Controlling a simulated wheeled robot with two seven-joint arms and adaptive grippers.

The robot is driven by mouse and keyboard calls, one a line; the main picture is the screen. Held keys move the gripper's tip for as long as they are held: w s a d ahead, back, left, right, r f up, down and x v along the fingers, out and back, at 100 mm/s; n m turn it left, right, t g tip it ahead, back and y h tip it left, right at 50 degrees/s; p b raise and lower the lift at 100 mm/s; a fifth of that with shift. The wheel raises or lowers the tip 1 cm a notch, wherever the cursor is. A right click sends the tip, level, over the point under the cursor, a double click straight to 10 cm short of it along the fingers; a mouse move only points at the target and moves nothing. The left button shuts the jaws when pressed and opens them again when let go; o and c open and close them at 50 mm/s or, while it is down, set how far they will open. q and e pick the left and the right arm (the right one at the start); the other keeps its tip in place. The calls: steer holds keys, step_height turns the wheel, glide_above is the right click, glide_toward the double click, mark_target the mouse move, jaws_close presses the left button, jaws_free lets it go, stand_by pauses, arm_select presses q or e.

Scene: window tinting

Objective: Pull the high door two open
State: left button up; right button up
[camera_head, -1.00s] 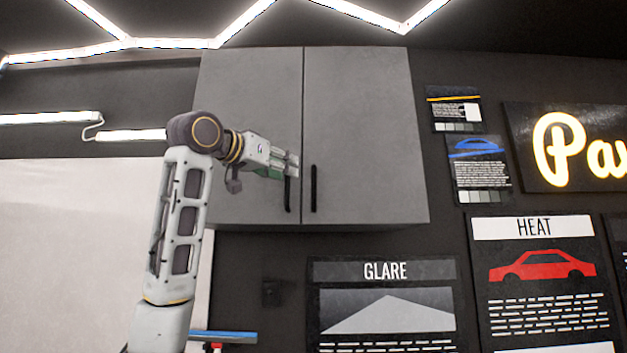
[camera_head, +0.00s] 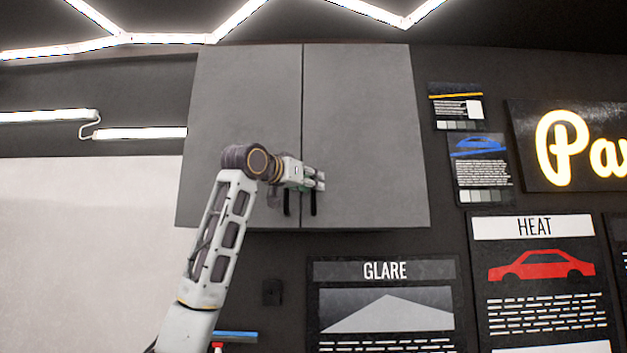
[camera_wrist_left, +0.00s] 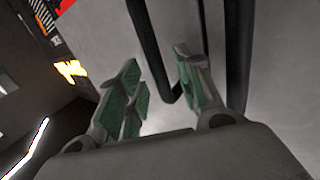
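The grey wall cabinet has two tall doors, left (camera_head: 235,100) and right (camera_head: 365,130), both looking shut. I cannot tell which is door two. The black bar handles, left (camera_head: 287,204) and right (camera_head: 313,204), stand side by side at the lower centre seam, their upper parts hidden by my left gripper (camera_head: 320,180). In the left wrist view, the gripper (camera_wrist_left: 160,85) is open, with green pads. The right door's handle (camera_wrist_left: 148,45) shows between the fingers, with no visible grip on it. The left door's handle (camera_wrist_left: 238,55) is outside them. My right gripper is out of view.
Posters (camera_head: 385,310) hang below and right of the cabinet, with a lit sign (camera_head: 580,150) farther right. A white panel (camera_head: 80,240) is at left, and lit tubes (camera_head: 140,133) hang above it. The space before the right door looks clear.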

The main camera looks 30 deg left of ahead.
arm_select(q)
steer(key=shift+w, duration=0.95)
jaws_close()
